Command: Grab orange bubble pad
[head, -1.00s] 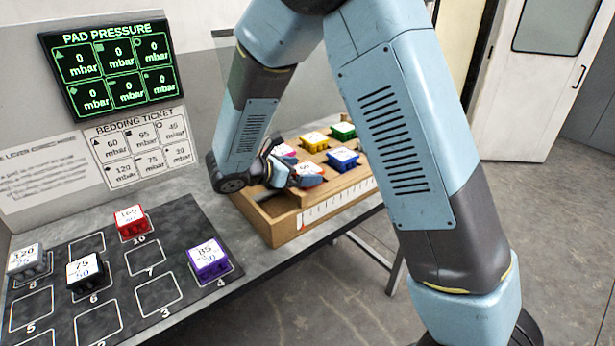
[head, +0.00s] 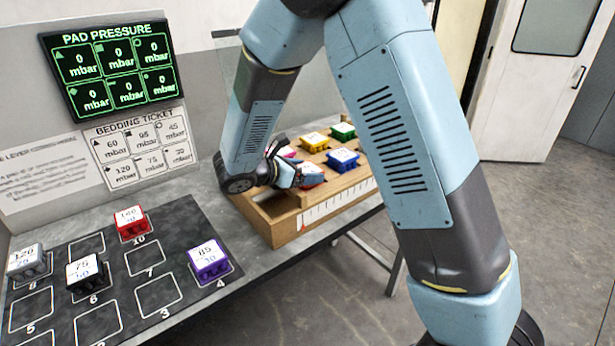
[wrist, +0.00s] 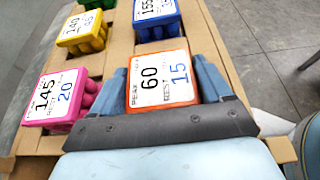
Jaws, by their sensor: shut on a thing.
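The orange bubble pad (wrist: 163,80) has a white label reading "60" and "15" and sits in the wooden tray in the wrist view. My gripper (wrist: 165,85) is shut on it, with one blue finger along its left side and one along its right. In the head view, my gripper (head: 290,175) is at the near end of the tray, and the orange pad (head: 312,172) shows partly beside its fingers. I cannot tell whether the pad is lifted off the tray.
The wooden tray (head: 285,230) also holds pink (wrist: 62,122), yellow (wrist: 85,45), blue (head: 343,160) and green (head: 343,131) pads close by. A dark numbered mat (head: 185,235) at left carries red (head: 131,222), purple (head: 208,262), black (head: 84,274) and grey (head: 26,262) pads.

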